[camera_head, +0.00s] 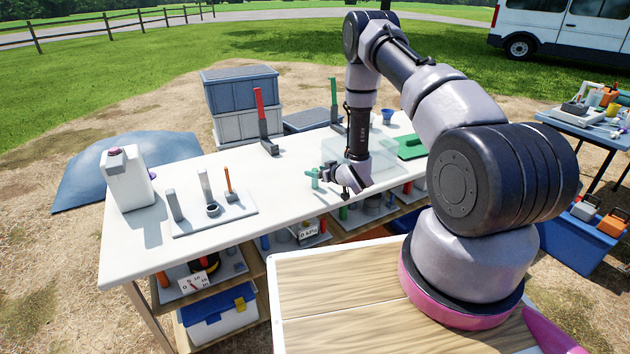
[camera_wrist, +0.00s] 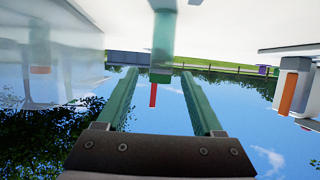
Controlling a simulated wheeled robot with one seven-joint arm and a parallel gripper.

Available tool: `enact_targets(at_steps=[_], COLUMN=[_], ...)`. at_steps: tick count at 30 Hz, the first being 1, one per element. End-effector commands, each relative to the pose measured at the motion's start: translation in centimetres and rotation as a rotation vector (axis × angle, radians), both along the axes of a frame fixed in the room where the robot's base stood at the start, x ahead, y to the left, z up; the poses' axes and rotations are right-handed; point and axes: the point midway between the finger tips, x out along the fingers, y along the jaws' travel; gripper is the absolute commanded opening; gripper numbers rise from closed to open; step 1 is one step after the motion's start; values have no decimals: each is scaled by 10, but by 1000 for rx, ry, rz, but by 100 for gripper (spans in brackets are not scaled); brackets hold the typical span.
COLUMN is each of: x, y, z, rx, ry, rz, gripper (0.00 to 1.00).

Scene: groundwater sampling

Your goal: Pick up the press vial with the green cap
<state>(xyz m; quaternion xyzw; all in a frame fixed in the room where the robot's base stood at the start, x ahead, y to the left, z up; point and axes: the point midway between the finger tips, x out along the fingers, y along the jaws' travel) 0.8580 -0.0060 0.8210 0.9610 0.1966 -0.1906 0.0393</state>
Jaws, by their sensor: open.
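The wrist view is upside down, with the table at the top and sky below. A teal translucent vial (camera_wrist: 163,35) with a green cap (camera_wrist: 160,77) stands upright there, in line with the gap between my fingers. My gripper (camera_wrist: 159,74) is open, with one teal finger on each side of that line. I cannot tell whether the vial is fully between the fingertips or just beyond them. In the head view my gripper (camera_head: 323,176) is low over the front edge of the white table, pointing left. A small green upright shape (camera_head: 314,176), likely the vial, shows at its fingertips.
A clear box (camera_head: 330,150) stands right behind my gripper. Red (camera_head: 262,115) and green (camera_head: 335,98) uprights are at the back. A tool tray (camera_head: 235,213) and white jug (camera_head: 127,182) stand left. The table between tray and gripper is clear.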

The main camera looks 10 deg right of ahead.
Motion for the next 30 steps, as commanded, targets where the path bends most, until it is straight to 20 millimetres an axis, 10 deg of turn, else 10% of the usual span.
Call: enact_targets(at_steps=[3,9,23,30], x=[0,-1,-1,0], y=[0,0,-1,0], z=[0,0,3,36], rx=[0,0,0,0], ry=[0,1,1,-2], rz=[0,0,0,-1], gripper=[68,0,0,0])
